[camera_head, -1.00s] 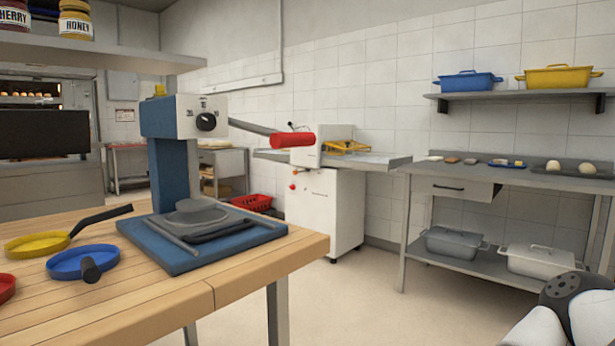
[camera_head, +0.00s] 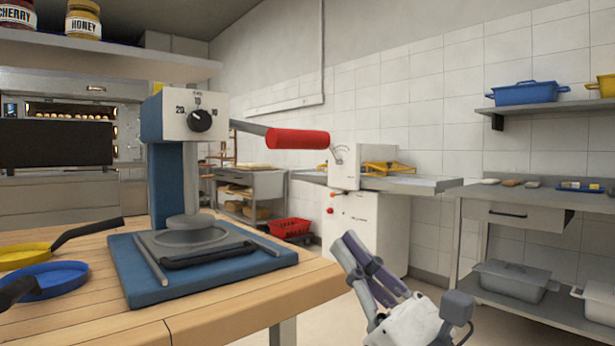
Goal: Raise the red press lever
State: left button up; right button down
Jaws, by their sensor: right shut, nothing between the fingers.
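The press (camera_head: 166,200) stands on the wooden table, with a blue column and base and a white head with a dial. Its lever has a red grip (camera_head: 297,139) that sticks out to the right of the head, roughly level and tilted slightly down. My right gripper (camera_head: 345,242) is in the lower middle of the head view, below and to the right of the red grip and clear of it. Its fingers are together with nothing between them. My left gripper does not show.
A yellow pan (camera_head: 22,256) and a blue pan (camera_head: 55,280) lie on the table (camera_head: 215,305) left of the press. A white machine (camera_head: 368,228) and a steel bench (camera_head: 520,208) stand behind. The space around the red grip looks open.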

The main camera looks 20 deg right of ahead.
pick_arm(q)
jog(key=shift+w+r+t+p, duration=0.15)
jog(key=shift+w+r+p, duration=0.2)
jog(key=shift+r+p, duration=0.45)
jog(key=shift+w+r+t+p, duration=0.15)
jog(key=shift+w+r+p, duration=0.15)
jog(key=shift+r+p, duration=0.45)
pick_arm(e)
jog(key=s+r+x, duration=0.1)
jog(key=r+x, duration=0.1)
jog(key=x, duration=1)
jog(key=shift+d+r, duration=0.15)
jog(key=shift+r, duration=0.25)
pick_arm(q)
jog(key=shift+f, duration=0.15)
